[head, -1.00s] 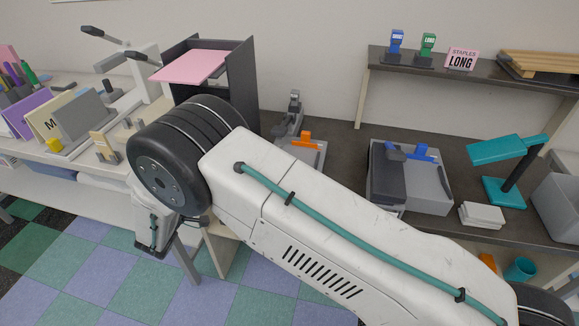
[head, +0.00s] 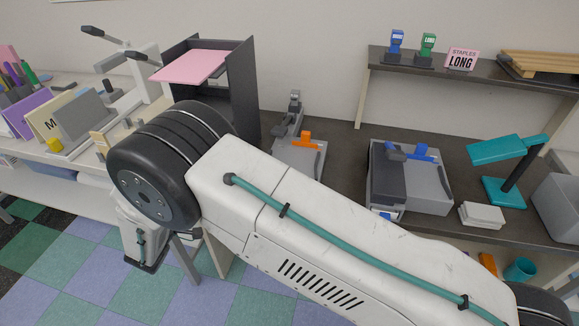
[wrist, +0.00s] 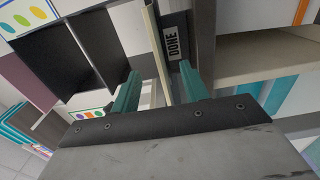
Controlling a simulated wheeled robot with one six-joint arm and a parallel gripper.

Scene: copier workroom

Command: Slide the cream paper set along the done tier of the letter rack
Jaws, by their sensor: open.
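In the wrist view my gripper (wrist: 159,70) is open, with two teal fingers set apart. A thin cream edge, apparently the cream paper set (wrist: 153,48), runs between the fingers; I cannot tell whether either finger touches it. The dark done tier with its "DONE" label (wrist: 174,43) is right beside the cream edge, near the right fingertip. In the head view the dark letter rack (head: 244,85) stands on the worktop with a pink sheet (head: 190,66) sticking out at its top. My arm hides the lower rack there, and the cream set and gripper fingers are not visible.
An orange-handled device (head: 302,145) stands right of the rack, and a grey machine with a blue handle (head: 425,180) farther right. Left of the rack are a pale lever press (head: 130,60) and upright folders (head: 75,115). The checkered floor in front is clear.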

